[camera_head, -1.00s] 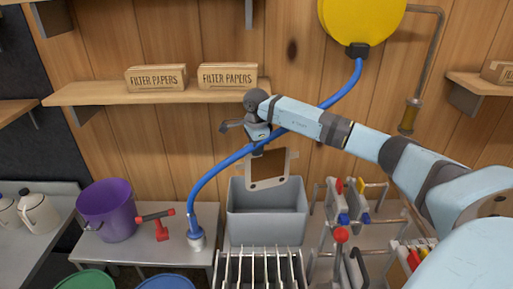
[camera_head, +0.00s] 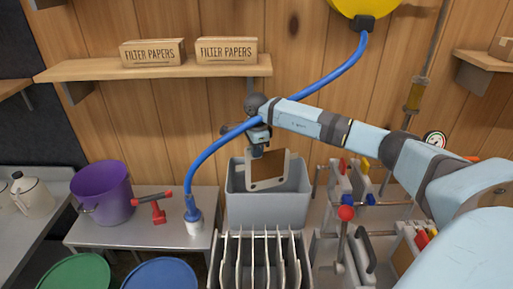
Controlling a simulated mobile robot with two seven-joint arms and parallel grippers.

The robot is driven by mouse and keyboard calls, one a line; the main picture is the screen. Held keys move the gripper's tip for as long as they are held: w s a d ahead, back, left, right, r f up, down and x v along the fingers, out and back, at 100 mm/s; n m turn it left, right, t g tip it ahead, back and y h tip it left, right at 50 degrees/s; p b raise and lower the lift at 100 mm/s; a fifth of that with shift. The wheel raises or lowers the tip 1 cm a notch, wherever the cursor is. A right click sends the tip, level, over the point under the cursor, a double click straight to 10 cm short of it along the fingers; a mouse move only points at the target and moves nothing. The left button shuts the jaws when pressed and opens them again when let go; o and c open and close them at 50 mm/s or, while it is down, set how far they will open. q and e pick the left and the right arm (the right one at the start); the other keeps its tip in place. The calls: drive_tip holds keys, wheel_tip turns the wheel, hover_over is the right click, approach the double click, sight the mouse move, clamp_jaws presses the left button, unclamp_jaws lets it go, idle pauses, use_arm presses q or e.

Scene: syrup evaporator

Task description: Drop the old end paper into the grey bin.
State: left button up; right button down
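The old end paper, a brown sheet with a pale edge (camera_head: 268,168), hangs from my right gripper (camera_head: 258,151) at its upper left corner. My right gripper is shut on it. The grey bin (camera_head: 266,210) stands below the wooden wall in the middle of the view. The paper is over the bin, its lower edge in line with the bin's front rim in the picture. I cannot tell how far it reaches into the opening. My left gripper is not in view.
A blue hose (camera_head: 206,158) crosses close to my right gripper. A rack of upright plates (camera_head: 262,262) stands in front of the bin. A purple bucket (camera_head: 101,194) and a red-handled tool (camera_head: 153,209) are on the left bench. A shelf with filter-paper boxes (camera_head: 226,51) is above.

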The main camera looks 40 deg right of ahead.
drive_tip(key=shift+f+b, duration=1.4)
drive_tip(key=shift+f, duration=1.2)
drive_tip(key=c, duration=0.9)
unclamp_jaws()
drive_tip(key=shift+r, duration=0.15)
wheel_tip(320, 180, up, 8)
drive_tip(key=p, duration=0.4)
hover_over(256, 162)
drive_tip(key=shift+d, duration=0.1)
